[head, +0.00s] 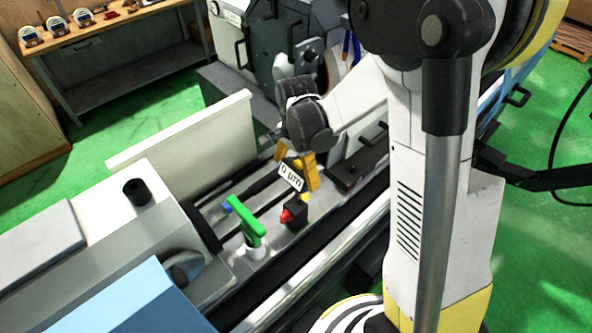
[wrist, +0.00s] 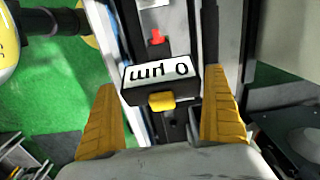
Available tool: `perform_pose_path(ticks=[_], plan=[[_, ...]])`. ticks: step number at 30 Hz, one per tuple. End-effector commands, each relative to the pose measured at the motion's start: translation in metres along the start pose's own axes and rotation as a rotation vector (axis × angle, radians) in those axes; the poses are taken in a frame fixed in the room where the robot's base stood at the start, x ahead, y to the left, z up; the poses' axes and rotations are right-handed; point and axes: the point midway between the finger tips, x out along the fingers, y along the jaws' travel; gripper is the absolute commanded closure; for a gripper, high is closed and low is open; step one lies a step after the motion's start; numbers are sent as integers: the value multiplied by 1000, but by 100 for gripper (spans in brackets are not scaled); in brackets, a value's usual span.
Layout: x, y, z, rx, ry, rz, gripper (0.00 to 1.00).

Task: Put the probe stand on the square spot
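The probe stand (head: 294,214) appears to be the small black block with a red lever, standing on the machine bed. A white "0 µm" display (head: 291,177) is above it, with a yellow part between them. In the wrist view the display (wrist: 158,73) is upside down, with a yellow knob (wrist: 161,101) on the near side and the red lever (wrist: 157,37) beyond. My gripper (head: 292,175) is open, its yellow fingers apart on either side of the display. The wrist view shows my gripper (wrist: 164,88) with gaps beside the display. I cannot make out the square spot.
A green-handled item (head: 246,221) stands on the bed left of the stand. A pale guard panel (head: 185,135) rises behind the bed. The grinding head (head: 285,45) is at the back. A workbench (head: 110,60) with several gauges stands at the back left.

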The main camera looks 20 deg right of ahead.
Motion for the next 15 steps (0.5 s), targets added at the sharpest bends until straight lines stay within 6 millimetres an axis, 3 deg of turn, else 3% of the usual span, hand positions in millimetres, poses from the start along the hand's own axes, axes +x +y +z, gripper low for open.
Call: perform_pose_path(ticks=[8, 15], plan=[[-12, 0, 0, 0, 0, 0, 0], [-64, 1, 0, 0, 0, 0, 0]])
